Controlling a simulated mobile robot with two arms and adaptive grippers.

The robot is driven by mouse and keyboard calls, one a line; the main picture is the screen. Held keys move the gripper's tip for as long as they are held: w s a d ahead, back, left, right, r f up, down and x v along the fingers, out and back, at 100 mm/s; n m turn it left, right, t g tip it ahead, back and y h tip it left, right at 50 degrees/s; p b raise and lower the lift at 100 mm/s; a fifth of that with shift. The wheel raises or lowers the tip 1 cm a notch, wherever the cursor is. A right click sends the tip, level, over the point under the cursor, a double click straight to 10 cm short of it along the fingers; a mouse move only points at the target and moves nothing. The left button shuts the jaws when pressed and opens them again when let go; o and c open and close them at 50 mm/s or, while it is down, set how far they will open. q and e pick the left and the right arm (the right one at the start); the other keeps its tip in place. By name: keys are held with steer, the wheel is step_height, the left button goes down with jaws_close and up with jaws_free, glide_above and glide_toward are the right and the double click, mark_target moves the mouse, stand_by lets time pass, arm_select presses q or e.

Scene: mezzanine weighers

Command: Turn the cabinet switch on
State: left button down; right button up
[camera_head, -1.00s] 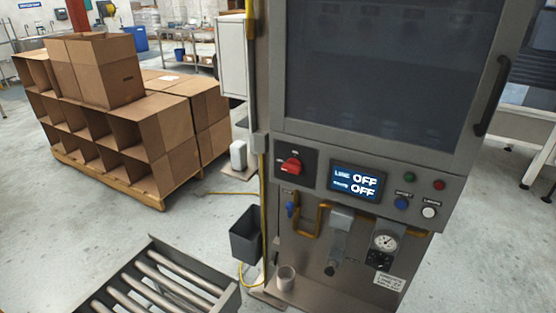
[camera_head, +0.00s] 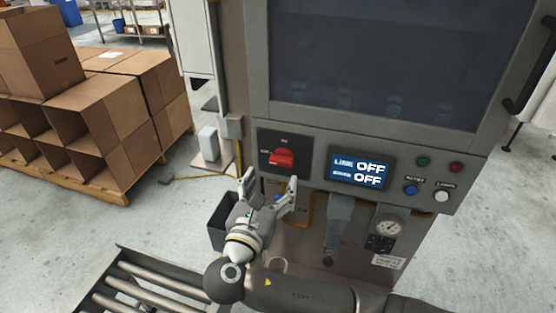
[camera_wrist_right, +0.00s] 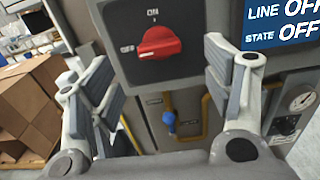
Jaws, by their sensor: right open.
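The cabinet (camera_head: 300,120) is a grey machine with a dark window. Its red rotary switch (camera_head: 281,158) sits on a dark plate at the left of the control panel, and its handle lies roughly sideways. The switch also shows in the right wrist view (camera_wrist_right: 158,44), with ON marked above and OFF at its left. The display (camera_head: 358,170) reads LINE OFF and STATE OFF. My right gripper (camera_head: 269,186) is open and empty, just below and in front of the switch. In the wrist view its fingers (camera_wrist_right: 160,85) stand either side, apart from it. My left gripper is not in view.
Green (camera_head: 423,161), red (camera_head: 456,168), blue (camera_head: 410,189) and white (camera_head: 441,196) buttons are at the panel's right. A blue valve handle (camera_wrist_right: 169,121) and yellow pipe are below the switch. A roller conveyor (camera_head: 130,285) and cardboard boxes (camera_head: 110,115) stand left.

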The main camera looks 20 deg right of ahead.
mark_target(280, 163)
steer(key=p+x, duration=0.1)
steer(key=x, duration=0.5)
steer(key=shift+w, duration=0.25)
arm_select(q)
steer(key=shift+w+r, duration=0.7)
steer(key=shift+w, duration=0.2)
arm_select(e)
steer(key=shift+w+d+f, duration=0.1)
steer(key=shift+w+d, duration=0.3)
steer(key=shift+w, duration=0.1)
steer(key=c, duration=1)
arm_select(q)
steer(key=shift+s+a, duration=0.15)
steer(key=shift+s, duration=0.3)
